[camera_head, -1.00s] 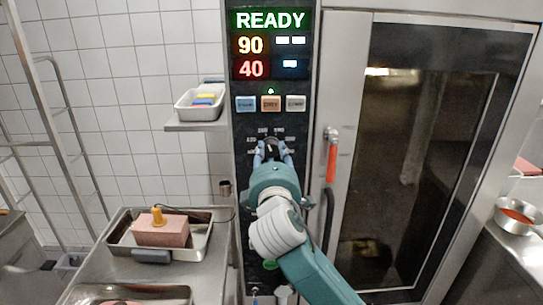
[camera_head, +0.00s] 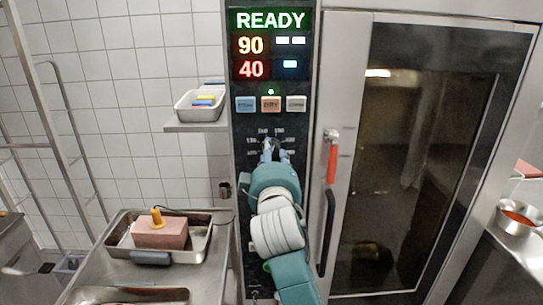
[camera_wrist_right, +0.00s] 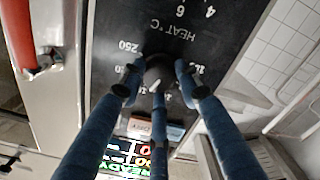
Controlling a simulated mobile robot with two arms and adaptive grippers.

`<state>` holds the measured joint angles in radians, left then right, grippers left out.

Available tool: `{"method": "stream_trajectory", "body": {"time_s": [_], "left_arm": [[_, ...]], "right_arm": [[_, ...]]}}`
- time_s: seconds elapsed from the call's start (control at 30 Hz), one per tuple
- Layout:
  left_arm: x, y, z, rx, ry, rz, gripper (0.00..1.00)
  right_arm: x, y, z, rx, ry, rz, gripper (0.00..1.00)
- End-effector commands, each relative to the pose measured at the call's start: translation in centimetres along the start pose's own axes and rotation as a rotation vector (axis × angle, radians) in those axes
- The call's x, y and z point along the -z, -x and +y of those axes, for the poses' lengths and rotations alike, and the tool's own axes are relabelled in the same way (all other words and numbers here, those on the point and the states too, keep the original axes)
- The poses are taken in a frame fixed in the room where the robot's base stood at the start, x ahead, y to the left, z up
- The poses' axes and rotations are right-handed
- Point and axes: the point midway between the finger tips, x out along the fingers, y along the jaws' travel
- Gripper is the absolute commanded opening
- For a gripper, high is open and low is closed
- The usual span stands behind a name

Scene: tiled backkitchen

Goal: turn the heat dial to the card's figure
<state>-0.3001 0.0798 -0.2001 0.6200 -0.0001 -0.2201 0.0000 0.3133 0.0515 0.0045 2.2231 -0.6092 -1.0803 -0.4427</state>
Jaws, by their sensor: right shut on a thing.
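The dark round heat dial (camera_head: 270,142) sits on the black oven control panel, below a row of three buttons. It also shows in the right wrist view (camera_wrist_right: 160,70), with "HEAT °C" and figures such as 250 printed around it. My right gripper (camera_head: 276,154) is shut on the dial, its blue fingers around the knob; the wrist view shows them too (camera_wrist_right: 159,84). The fingers partly hide the dial and its scale, so I cannot read its setting. I cannot make out a card with a figure. My left gripper is not in view.
The display (camera_head: 270,45) reads READY, 90 and 40. A red-handled latch (camera_head: 332,160) and glass oven door (camera_head: 410,150) are to the right. A shelf tray (camera_head: 200,105) and a trolley pan (camera_head: 120,240) holding a pinkish block (camera_head: 160,235) are left.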

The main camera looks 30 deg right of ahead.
Motion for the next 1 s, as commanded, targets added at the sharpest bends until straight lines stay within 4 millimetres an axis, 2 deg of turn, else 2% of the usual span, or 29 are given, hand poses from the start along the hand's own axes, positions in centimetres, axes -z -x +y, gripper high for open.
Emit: {"method": "stream_trajectory", "body": {"time_s": [0.57, 0.6, 0.67, 1.0], "left_arm": [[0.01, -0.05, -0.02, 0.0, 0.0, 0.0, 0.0], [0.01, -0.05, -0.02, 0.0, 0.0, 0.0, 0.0], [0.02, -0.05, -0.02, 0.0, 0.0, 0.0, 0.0], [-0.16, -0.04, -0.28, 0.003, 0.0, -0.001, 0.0]], "right_arm": [[-0.08, 0.0, -0.12, 0.003, -0.03, -0.002, 0.07], [-0.08, 0.0, -0.12, 0.003, -0.03, -0.002, 0.39], [-0.08, 0.0, -0.11, 0.002, -0.03, -0.002, 0.51], [-0.02, 0.23, -0.07, 0.001, -0.03, 0.0, 0.52]]}}
